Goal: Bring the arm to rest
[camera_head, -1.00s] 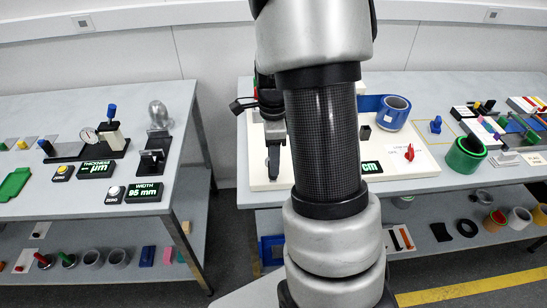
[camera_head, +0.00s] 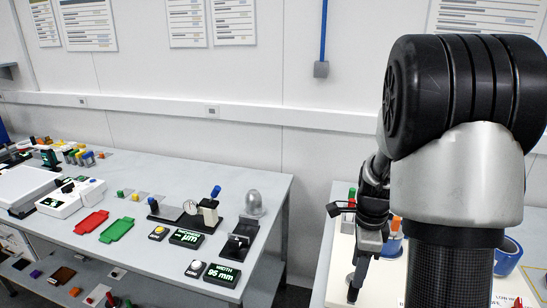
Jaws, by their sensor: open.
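My arm (camera_head: 455,180) fills the right side of the head view, with its black ribbed joint at the top and a silver link below. My gripper (camera_head: 355,292) hangs down left of the arm, above the white board on the right-hand bench. Its jaws are open and no object shows between them. The height of its tips above the board is hard to tell. My arm hides much of the right bench and part of a blue roll (camera_head: 507,256).
The left bench (camera_head: 270,192) carries gauges, a width display (camera_head: 222,275), a thickness display (camera_head: 186,238), a green tray (camera_head: 117,230) and a red tray (camera_head: 91,222). A floor gap separates the benches. The white wall behind has posters (camera_head: 88,24) and a blue pipe (camera_head: 323,30).

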